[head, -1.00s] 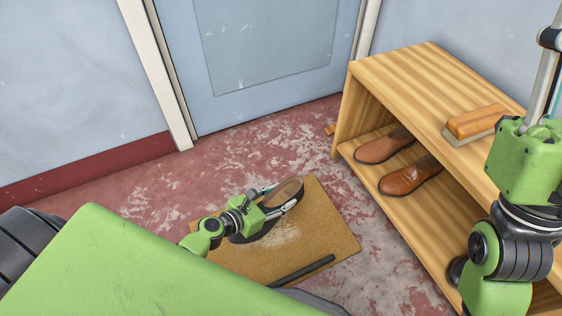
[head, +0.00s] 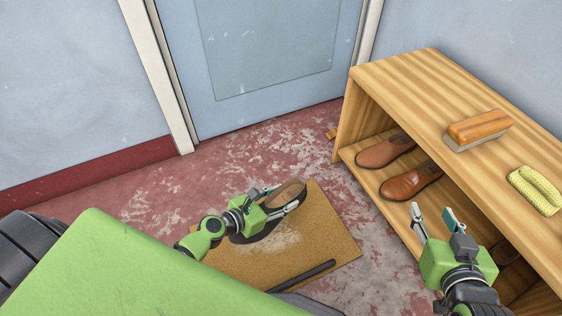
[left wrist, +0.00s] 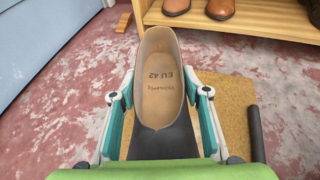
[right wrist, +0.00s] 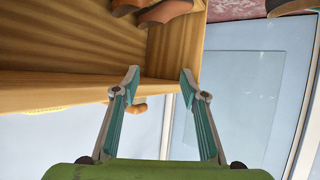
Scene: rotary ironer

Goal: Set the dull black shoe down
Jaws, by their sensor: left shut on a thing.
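The dull black shoe (head: 256,231) is low over the tan mat (head: 325,232) on the floor. Its tan insole, marked EU 42, faces up in the left wrist view (left wrist: 160,80). I cannot tell whether its sole touches the mat. My left gripper (head: 279,200) is shut on the shoe, one finger on each side of it, also seen in the left wrist view (left wrist: 160,96). The gripper body hides part of the shoe. My right gripper (head: 435,214) is open and empty in front of the wooden rack, and its spread fingers show in the right wrist view (right wrist: 160,76).
The wooden rack (head: 400,75) stands at the right, with brown shoes (head: 410,182) on its lower shelf. A dark bar (head: 302,272) lies along the mat's near edge.

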